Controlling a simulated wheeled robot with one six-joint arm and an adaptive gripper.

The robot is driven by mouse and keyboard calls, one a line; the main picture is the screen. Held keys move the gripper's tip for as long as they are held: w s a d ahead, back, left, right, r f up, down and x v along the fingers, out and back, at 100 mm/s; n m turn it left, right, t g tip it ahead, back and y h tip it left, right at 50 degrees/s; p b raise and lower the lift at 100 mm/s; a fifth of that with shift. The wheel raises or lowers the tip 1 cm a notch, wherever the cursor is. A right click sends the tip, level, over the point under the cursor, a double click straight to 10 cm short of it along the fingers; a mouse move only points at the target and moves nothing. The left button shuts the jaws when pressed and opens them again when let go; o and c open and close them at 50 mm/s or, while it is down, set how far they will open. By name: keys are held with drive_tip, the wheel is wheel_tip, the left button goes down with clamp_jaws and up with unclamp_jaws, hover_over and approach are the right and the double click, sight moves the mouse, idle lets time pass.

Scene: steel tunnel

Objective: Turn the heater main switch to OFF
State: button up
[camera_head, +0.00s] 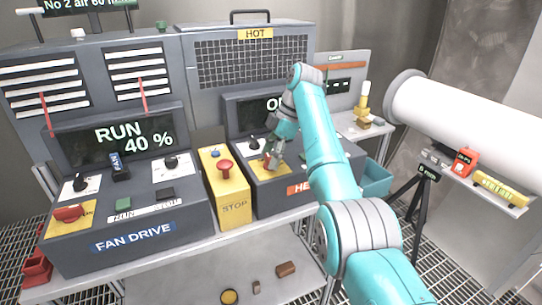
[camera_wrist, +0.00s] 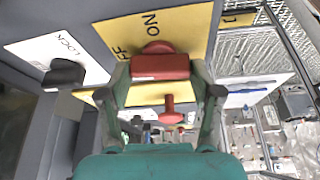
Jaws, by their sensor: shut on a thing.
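The heater main switch, a red handle (camera_wrist: 160,67) on a yellow plate (camera_wrist: 185,25), sits between my fingertips in the wrist view. The plate reads "ON" beyond the handle; letters that look like the end of "OFF" show to its left. My gripper (camera_wrist: 160,82) is shut on the red handle, one finger on each side. In the head view my gripper (camera_head: 271,160) is down at the yellow plate (camera_head: 258,168) on the heater console, and hides the handle. The heater display (camera_head: 252,112) shows "O"; my arm hides the rest.
A black knob (camera_wrist: 65,73) on a white "LOCK" plate is close beside my gripper. The yellow STOP box (camera_head: 228,195) with its red button (camera_head: 225,168) stands left of the heater console. The fan drive console (camera_head: 130,225) reads "RUN 40 %". A white pipe (camera_head: 465,120) is at right.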

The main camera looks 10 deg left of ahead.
drive_tip(key=shift+n+g, duration=0.3)
drive_tip(key=shift+n, duration=0.3)
drive_tip(key=shift+n+h, duration=0.3)
drive_tip(key=o, duration=1.1)
drive_tip(key=shift+o, duration=0.2)
